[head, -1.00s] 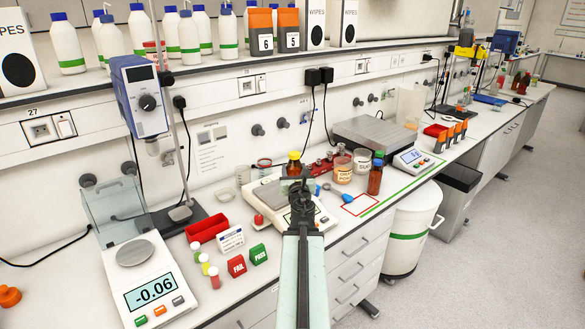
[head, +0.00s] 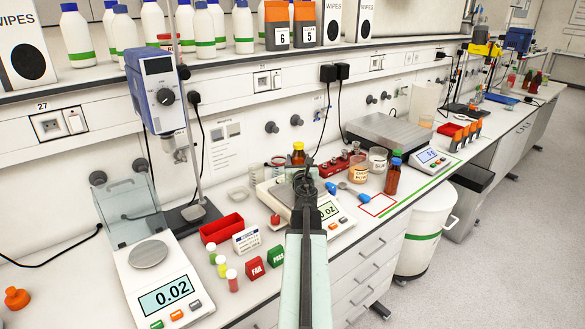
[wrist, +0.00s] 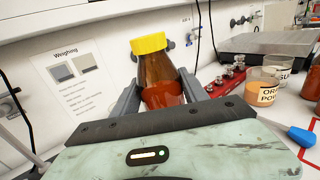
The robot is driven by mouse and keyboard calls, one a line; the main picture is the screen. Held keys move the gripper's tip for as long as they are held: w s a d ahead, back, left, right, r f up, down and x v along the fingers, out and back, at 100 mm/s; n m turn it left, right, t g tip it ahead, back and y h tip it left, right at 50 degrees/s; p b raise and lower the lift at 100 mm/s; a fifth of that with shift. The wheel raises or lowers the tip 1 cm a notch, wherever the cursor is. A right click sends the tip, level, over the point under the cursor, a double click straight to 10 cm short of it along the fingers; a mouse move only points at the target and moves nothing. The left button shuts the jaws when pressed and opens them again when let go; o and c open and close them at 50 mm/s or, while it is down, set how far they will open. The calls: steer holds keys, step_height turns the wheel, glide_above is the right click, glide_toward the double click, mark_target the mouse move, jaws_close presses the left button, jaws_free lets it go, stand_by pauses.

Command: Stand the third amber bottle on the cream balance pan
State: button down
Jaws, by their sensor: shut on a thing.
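My gripper (head: 302,172) is shut on an amber bottle with a yellow cap (wrist: 158,75). The bottle holds red-brown contents and sits between both fingers in the wrist view. In the head view, the bottle (head: 298,156) shows just behind my gripper, over or near the middle balance (head: 264,192). My arm hides much of that balance and its pan, and I cannot tell whether the bottle's base touches it. Another amber bottle (head: 392,180) with a blue cap stands to the right, by a red-outlined square (head: 378,205).
A white balance (head: 148,254) reading 0.02 stands at the left. A red tray (head: 221,228), small capped vials (head: 232,282) and red and green blocks (head: 254,268) lie between the balances. Jars (head: 358,168) and a red rack (head: 333,168) stand behind right.

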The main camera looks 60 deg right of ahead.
steer(key=f, duration=0.1)
steer(key=f+b, duration=0.1)
steer(key=f, duration=0.1)
steer(key=shift+s+d, duration=0.15)
steer(key=shift+s, duration=0.2)
steer(key=shift+s+b, duration=0.15)
steer(key=shift+b, duration=0.25)
steer(key=shift+w+a+r, duration=0.1)
steer(key=shift+w+a, duration=0.15)
steer(key=shift+w, duration=0.25)
steer(key=shift+f, duration=0.2)
steer(key=c, duration=0.6)
jaws_free()
steer(key=shift+r, duration=0.1)
